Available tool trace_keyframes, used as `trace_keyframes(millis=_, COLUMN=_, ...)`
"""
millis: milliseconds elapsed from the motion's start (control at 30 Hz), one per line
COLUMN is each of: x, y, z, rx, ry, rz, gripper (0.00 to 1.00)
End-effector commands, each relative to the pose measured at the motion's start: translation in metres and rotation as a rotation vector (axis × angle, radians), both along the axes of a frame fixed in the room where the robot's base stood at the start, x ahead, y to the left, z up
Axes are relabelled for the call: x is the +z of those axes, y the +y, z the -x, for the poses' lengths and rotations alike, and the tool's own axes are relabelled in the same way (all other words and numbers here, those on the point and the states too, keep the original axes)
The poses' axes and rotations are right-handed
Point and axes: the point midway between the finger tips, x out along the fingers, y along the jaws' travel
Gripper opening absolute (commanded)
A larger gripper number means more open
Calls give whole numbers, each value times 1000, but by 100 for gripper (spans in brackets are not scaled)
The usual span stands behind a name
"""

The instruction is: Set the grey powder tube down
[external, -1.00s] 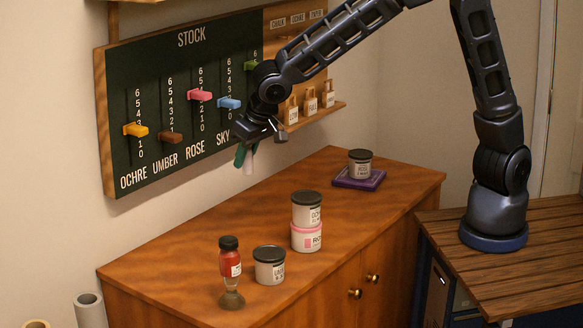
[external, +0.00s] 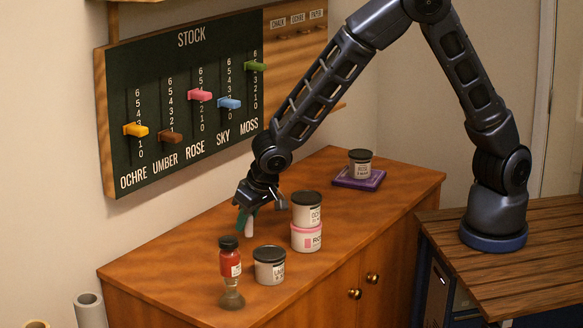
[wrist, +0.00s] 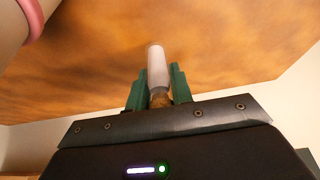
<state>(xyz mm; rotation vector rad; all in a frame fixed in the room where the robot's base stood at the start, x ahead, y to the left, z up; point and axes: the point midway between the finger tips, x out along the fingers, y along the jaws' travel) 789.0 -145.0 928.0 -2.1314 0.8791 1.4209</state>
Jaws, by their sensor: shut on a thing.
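The pale grey powder tube (external: 250,226) is upright between the green fingers of my gripper (external: 243,218), low over the wooden cabinet top (external: 215,225). In the wrist view the tube (wrist: 157,68) stands out beyond the fingertips, and my gripper (wrist: 157,90) is shut on its near end. Its far end is close to the wood; I cannot tell whether it touches. The fingers hide part of the tube in the external view.
Two stacked jars (external: 306,213) stand just right of the tube. Another jar (external: 360,164) is on a purple pad (external: 343,181). The stock board (external: 185,60) hangs behind.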

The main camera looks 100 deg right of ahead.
Motion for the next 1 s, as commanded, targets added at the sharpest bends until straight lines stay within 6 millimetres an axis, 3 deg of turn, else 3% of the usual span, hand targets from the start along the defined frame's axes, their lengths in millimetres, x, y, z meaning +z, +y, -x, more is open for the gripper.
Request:
trace_keyframes(millis=400, x=-39, y=0, z=0, rx=1, ry=1, rz=1, gripper=0)
trace_keyframes(millis=800, x=-43, y=0, z=0, rx=0, ry=-1, rz=0, gripper=0)
trace_keyframes(millis=833, x=-43, y=0, z=0, rx=0, ry=-1, rz=0, gripper=26)
trace_keyframes(millis=933, x=-42, y=0, z=0, rx=0, ry=-1, rz=0, gripper=44)
trace_keyframes(millis=1000, x=-42, y=0, z=0, rx=0, ry=-1, rz=0, gripper=44)
